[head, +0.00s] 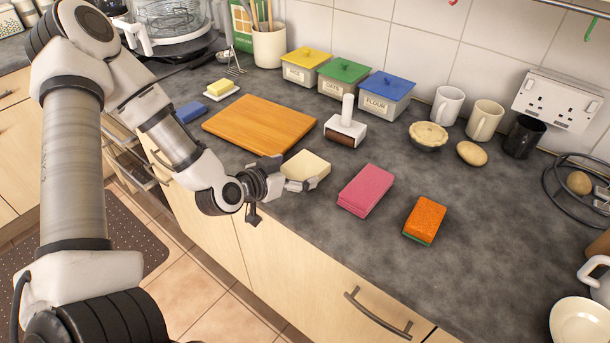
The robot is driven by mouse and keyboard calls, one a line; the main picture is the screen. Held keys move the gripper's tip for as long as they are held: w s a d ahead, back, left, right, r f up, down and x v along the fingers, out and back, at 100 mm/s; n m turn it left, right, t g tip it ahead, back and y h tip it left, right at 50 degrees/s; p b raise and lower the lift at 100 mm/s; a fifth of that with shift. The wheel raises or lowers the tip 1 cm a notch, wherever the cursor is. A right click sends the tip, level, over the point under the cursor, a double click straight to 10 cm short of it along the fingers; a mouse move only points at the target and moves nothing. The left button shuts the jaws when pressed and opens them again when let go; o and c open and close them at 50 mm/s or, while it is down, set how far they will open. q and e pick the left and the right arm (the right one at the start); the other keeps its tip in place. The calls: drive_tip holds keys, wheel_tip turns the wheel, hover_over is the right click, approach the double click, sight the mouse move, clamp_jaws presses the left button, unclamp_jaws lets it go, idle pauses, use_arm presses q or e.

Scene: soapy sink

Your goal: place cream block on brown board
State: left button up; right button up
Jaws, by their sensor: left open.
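The cream block (308,165) lies on the dark worktop, right of the lower corner of the brown board (258,124). The board lies flat with a bare top. My left gripper (290,174) is open at the block's near left side. One finger shows along the block's near edge and the other by its left end. The gripper hides part of the block, and I cannot tell whether the fingers touch it. My right gripper is not in view.
A blue block (189,111) and a butter dish (220,90) are left of the board. Lidded tins (343,82) line the wall.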

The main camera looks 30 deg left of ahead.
sight(306, 169)
use_arm(q)
drive_tip(key=x, duration=0.3)
drive_tip(key=shift+s+r, duration=0.1)
drive_tip(key=shift+s, duration=0.05)
drive_tip(key=shift+c, duration=0.4)
drive_tip(key=c, duration=1.1)
drive_tip(key=shift+c, duration=0.2)
drive_tip(key=shift+r, duration=0.1)
